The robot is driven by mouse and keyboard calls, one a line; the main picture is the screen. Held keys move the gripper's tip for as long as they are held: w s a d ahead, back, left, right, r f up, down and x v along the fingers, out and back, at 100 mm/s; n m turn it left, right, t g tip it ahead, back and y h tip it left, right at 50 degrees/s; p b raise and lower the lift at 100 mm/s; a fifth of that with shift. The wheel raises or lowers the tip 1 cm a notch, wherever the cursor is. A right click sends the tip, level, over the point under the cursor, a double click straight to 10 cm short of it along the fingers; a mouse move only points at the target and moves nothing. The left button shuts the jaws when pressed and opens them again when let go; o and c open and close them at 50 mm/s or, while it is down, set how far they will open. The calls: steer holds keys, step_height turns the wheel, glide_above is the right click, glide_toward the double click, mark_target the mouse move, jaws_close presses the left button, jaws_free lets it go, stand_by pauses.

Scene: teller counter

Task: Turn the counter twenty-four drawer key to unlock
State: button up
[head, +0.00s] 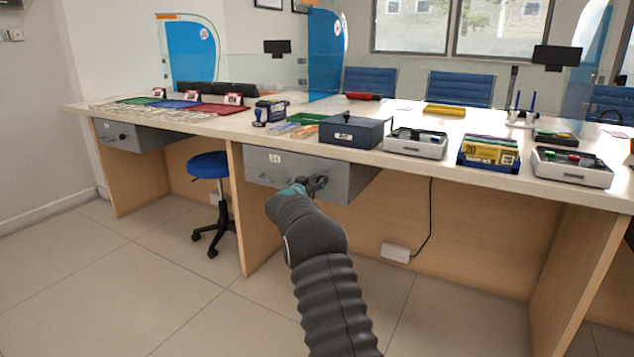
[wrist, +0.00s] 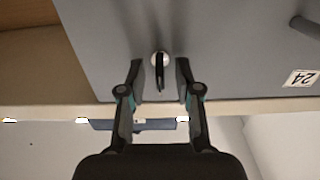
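The grey counter drawer with the "24" label (head: 274,158) hangs under the counter in the head view. Its front (wrist: 225,50) fills the upper wrist view, where the label (wrist: 301,78) appears upside down. A dark key (wrist: 160,76) sits in a round, light lock (wrist: 160,58) on that front. My gripper (wrist: 159,70) is open, with one finger on each side of the key and a visible gap to it on both sides. In the head view my gripper (head: 316,184) is at the right part of the drawer front and hides the key.
A drawer handle (wrist: 305,26) shows at the right of the wrist view. The counter top (head: 390,165) above carries a dark box (head: 352,132) and several trays. A blue stool (head: 208,166) stands to the left. Another grey drawer (head: 140,136) is farther left. The floor in front is clear.

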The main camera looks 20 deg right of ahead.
jaws_close()
steer(key=shift+m, duration=0.4)
steer(key=m+b, duration=0.1)
steer(key=m, duration=0.2)
steer(key=shift+m, duration=0.3)
steer(key=m+b, duration=0.2)
steer(key=m, duration=0.2)
steer(key=shift+s+f+m, duration=0.1)
steer(key=shift+f+m, duration=0.05)
steer(key=shift+m, duration=0.15)
steer(key=m+b, duration=0.3)
steer(key=m, duration=0.1)
steer(key=shift+m, duration=0.3)
steer(key=shift+d+m+b, duration=0.1)
steer(key=shift+m+b, duration=1.1)
steer(key=shift+m, duration=1)
